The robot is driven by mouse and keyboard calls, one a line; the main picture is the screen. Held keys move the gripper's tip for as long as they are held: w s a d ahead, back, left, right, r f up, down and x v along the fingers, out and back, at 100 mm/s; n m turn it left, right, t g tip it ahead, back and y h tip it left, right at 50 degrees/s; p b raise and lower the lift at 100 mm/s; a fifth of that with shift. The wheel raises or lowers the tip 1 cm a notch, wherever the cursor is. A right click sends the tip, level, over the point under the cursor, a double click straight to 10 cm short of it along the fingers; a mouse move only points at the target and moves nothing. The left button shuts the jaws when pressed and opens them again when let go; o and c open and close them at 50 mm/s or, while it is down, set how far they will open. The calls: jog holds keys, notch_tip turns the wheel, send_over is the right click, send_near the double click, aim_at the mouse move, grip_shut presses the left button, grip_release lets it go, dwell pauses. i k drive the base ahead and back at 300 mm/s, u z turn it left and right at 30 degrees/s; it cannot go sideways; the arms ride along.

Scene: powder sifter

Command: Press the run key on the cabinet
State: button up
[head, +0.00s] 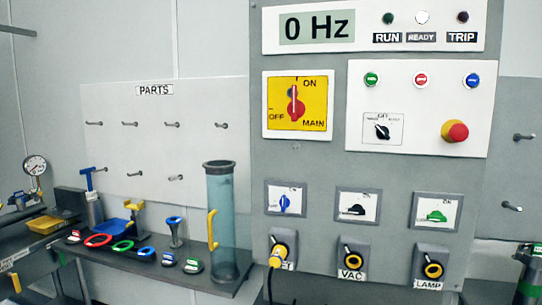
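The grey cabinet (325,165) fills the right half of the head view. Its white key panel (430,110) carries a green key (371,79), a red key (420,80) and a blue key (472,81) in a row. I cannot read the markings on the keys, so which one is the run key is not certain. Above them are a dark green RUN lamp (388,18), a white READY lamp (422,18) and a dark TRIP lamp (462,17). The display (317,28) reads 0 Hz. My gripper is not in view.
A red emergency knob (455,131) sticks out below the keys, beside a black selector (382,131). The red main switch (295,103) stands upright. A clear tube (220,220) stands on the shelf left.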

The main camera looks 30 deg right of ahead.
aim_at(371, 79)
jog(key=z, duration=1.8)
